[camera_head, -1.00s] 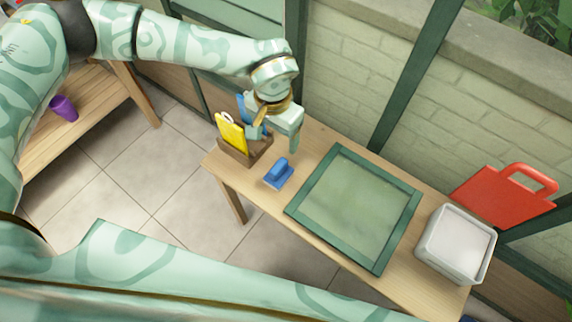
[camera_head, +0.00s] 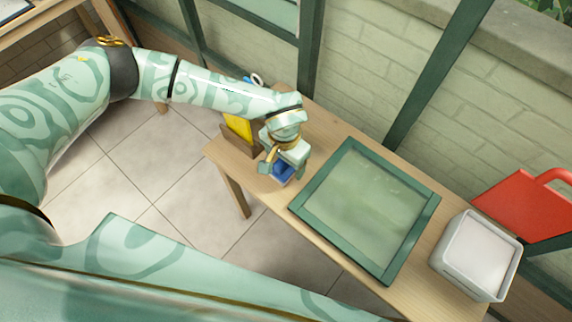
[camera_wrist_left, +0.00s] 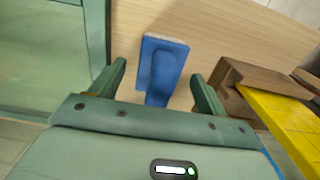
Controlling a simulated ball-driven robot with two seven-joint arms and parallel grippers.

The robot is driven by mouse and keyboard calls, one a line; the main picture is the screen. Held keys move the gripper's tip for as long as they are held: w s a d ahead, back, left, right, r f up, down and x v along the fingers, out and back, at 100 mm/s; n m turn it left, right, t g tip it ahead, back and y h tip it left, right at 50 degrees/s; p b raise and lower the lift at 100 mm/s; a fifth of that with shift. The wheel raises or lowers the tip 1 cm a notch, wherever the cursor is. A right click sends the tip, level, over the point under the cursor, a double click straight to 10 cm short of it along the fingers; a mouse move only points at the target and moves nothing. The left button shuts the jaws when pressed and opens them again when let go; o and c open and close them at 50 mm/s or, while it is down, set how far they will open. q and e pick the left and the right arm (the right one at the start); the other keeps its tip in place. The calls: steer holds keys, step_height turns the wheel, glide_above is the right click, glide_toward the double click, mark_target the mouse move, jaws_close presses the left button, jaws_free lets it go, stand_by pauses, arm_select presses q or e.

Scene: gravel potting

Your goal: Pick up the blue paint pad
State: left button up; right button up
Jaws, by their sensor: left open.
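The blue paint pad (camera_head: 284,173) lies on the wooden table, left of the green-framed pane, and my left gripper partly covers it in the head view. In the left wrist view the blue paint pad (camera_wrist_left: 162,66) shows its flat base and raised handle between my fingers. My left gripper (camera_head: 281,168) is above the pad, open and empty. In the left wrist view the left gripper (camera_wrist_left: 160,80) has one finger on each side of the pad's handle, with gaps to both. My right gripper is not in view.
A wooden holder (camera_wrist_left: 255,85) with a yellow item (camera_head: 238,128) stands close beside the pad. The green-framed pane (camera_head: 366,210) lies on the other side. A white container (camera_head: 476,254) and a red item (camera_head: 528,208) are at the right end.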

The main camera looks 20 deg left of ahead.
arm_select(q)
steer(key=shift+f, duration=0.1)
steer(key=shift+c, duration=0.8)
steer(key=c, duration=0.9)
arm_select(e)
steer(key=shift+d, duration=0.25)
